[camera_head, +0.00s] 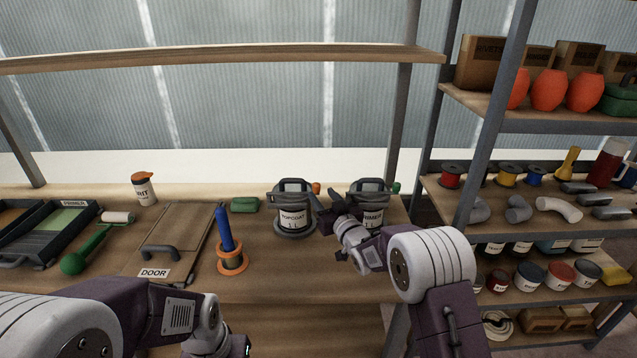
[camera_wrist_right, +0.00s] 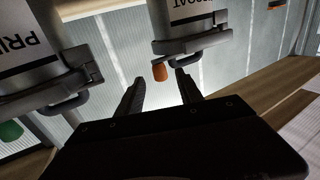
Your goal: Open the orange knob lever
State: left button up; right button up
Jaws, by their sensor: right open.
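The orange knob lever (camera_head: 316,187) sits on the upper right side of the grey can labelled TOPCOAT (camera_head: 292,218) on the bench. In the right wrist view the orange knob (camera_wrist_right: 160,73) hangs from the can's collar, just beyond the gap between my fingertips. My right gripper (camera_wrist_right: 159,86) is open and empty, with one finger to each side of the knob's line. It does not appear to touch the knob. In the head view my right gripper (camera_head: 325,207) is beside the can's right side. My left arm shows at the bottom left, its fingers out of frame.
A similar can (camera_head: 370,212) with a green knob (camera_head: 396,187) stands close right of my right gripper. A loaded shelf rack (camera_head: 480,140) stands right.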

aim_at(318, 190)
jog(key=shift+x, duration=1.9)
grip_shut()
